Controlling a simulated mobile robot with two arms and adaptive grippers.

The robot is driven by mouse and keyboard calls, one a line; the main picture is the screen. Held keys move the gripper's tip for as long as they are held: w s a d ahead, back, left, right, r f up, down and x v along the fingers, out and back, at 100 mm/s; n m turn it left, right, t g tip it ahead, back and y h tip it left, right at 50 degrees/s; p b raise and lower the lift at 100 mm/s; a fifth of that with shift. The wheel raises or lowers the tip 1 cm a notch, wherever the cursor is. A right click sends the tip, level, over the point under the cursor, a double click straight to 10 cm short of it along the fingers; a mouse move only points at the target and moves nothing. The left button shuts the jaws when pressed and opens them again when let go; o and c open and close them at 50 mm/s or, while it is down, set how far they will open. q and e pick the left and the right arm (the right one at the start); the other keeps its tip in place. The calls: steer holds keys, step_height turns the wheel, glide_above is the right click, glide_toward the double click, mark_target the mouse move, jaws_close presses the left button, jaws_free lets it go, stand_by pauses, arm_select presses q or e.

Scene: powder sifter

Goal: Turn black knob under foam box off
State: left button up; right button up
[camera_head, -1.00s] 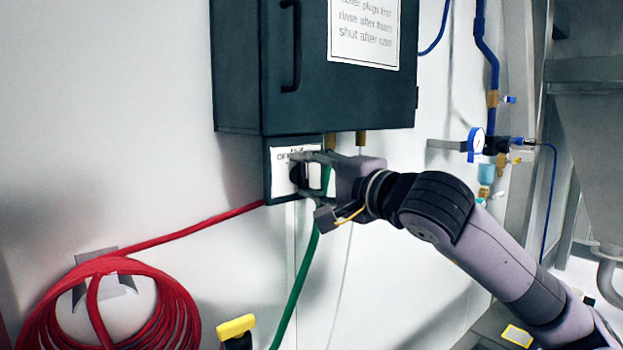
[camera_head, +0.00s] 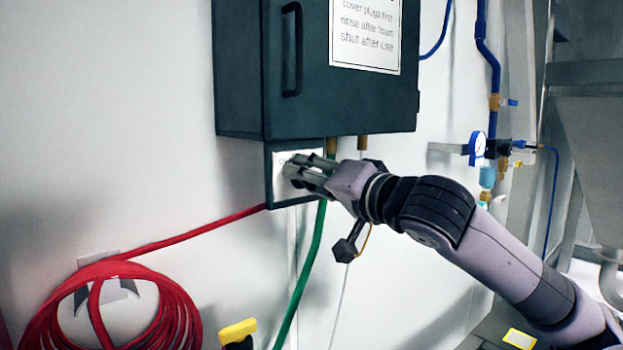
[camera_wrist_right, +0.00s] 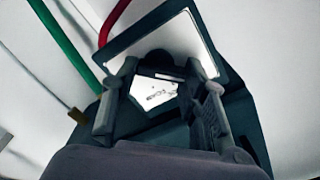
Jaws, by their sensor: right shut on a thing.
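The dark foam box (camera_head: 340,100) hangs on the white wall, with a small panel and white label plate (camera_head: 282,160) under it. My right gripper (camera_head: 298,172) is at this plate, reaching in from the right, its fingers shut on the black knob. The fingers hide most of the knob in the head view. In the right wrist view the two fingers (camera_wrist_right: 160,92) stand in front of the white plate (camera_wrist_right: 160,40), and a dark part of the knob (camera_wrist_right: 165,73) shows between them. My left gripper is in neither view.
A green hose (camera_head: 305,270) runs down from the box close to my right gripper. A red hose (camera_head: 185,236) leads to a coil on the wall at left. Blue piping with a gauge (camera_head: 477,148) stands at right. A yellow-handled thing (camera_head: 238,331) is at the bottom.

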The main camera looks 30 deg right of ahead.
steer(key=shift+f, duration=0.15)
stand_by(0.3)
steer(key=o, duration=1.2)
steer(key=shift+s+d, duration=0.15)
steer(key=shift+s, duration=1.85)
steer(key=shift+s+d, duration=0.15)
steer(key=shift+s, duration=1.9)
steer(key=shift+s+d, duration=0.15)
steer(key=shift+s, duration=1.85)
